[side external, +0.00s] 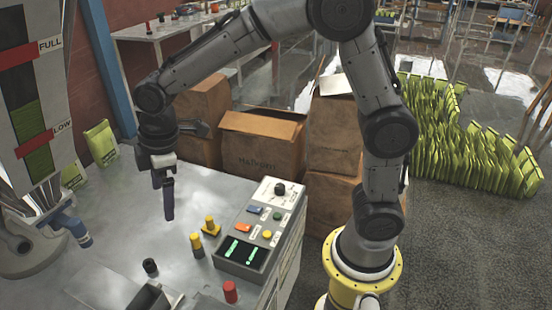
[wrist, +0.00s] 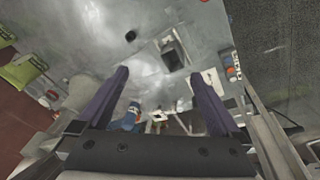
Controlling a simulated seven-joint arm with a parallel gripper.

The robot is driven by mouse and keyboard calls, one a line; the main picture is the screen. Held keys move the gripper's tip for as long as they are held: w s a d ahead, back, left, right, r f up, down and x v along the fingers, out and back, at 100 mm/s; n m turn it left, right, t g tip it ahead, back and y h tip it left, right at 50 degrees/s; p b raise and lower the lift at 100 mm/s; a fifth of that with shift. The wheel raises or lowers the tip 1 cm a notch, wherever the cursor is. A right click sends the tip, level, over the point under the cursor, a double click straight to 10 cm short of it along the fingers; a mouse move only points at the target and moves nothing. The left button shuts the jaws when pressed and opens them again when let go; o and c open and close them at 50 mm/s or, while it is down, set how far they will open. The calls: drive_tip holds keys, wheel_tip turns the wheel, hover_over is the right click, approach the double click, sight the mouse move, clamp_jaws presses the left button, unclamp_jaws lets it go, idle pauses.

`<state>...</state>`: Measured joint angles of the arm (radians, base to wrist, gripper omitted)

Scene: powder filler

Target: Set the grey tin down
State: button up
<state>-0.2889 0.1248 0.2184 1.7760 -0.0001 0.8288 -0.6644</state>
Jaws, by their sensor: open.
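My gripper (side external: 168,200) hangs over the steel table (side external: 120,215), pointing down, left of the control box. In the wrist view my gripper (wrist: 160,73) shows two dark purple fingers spread wide, with nothing held between them. I cannot pick out a grey tin for certain in either view. A grey metal open-topped holder (side external: 155,298) stands at the table's near edge. It also shows in the wrist view (wrist: 172,50), beyond the fingertips. A small black cylinder (side external: 150,266) stands beside it.
A control box (side external: 262,228) with buttons and green displays stands at the table's right. Yellow pieces (side external: 210,225) and a red cylinder (side external: 230,291) stand near it. A blue nozzle (side external: 78,230) is at the left. Cardboard boxes (side external: 262,142) stand behind. The table's middle is clear.

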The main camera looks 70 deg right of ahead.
drive_tip(key=s+d+r+m+t, duration=0.2)
drive_tip(key=s+d+r+m, duration=0.4)
drive_tip(key=s, duration=0.4)
drive_tip(key=s+d+m+t, duration=0.1)
drive_tip(key=s+d+m, duration=0.4)
drive_tip(key=s, duration=0.8)
drive_tip(key=shift+s+d+r+h, duration=0.3)
drive_tip(key=shift+d+r, duration=0.05)
drive_tip(key=shift+d, duration=0.1)
